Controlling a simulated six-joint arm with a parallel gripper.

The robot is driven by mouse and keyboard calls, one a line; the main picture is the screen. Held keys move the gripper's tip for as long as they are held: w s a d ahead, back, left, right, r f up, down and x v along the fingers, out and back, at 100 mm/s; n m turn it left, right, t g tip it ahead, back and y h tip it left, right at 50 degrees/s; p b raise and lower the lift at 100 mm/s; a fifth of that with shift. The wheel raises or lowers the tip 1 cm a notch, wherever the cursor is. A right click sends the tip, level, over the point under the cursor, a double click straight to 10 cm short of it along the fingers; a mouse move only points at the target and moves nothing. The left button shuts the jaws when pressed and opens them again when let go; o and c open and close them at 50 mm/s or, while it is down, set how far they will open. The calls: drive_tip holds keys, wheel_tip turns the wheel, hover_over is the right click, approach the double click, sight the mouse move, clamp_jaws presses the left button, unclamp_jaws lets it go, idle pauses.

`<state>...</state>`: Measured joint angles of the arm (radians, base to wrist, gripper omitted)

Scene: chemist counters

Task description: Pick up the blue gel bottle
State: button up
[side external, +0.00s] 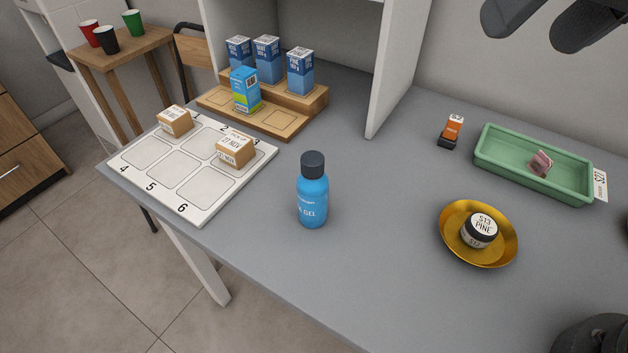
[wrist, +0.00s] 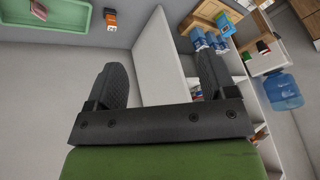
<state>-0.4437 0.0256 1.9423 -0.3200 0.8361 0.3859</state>
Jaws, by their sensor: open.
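The blue gel bottle (side external: 312,198) stands upright on the grey counter (side external: 375,255), with a dark cap and white lettering. It is right of the numbered white board and apart from other things. I do not make it out in the wrist view. My gripper (side external: 522,32) shows only partly at the top right of the side view, up and away from the bottle. In the wrist view, the two dark fingers of my gripper (wrist: 163,78) are spread apart with nothing between them.
A numbered board (side external: 188,208) holds two small cartons. A wooden stepped stand (side external: 290,122) with blue boxes is behind. A white upright panel (side external: 397,75) stands beside it. A gold dish (side external: 450,225) with a jar, an orange item (side external: 453,128) and a green tray (side external: 497,169) lie right.

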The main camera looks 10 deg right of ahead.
drive_tip(key=w+a+f+n, duration=0.25)
drive_tip(key=a+f, duration=0.25)
drive_tip(key=a, duration=0.3)
approach(313, 159)
drive_tip(key=f, duration=0.2)
drive_tip(key=shift+n+h, duration=0.3)
drive_tip(key=shift+n, duration=0.15)
drive_tip(key=x, duration=0.4)
drive_tip(key=shift+w+a+f, duration=0.2)
drive_tip(key=shift+w+a, duration=0.05)
drive_tip(key=shift+a, duration=0.15)
drive_tip(key=shift+w+x, duration=0.2)
drive_tip(key=shift+x, duration=2.75)
drive_tip(key=shift+r, duration=0.1)
drive_tip(key=c, duration=1.3)
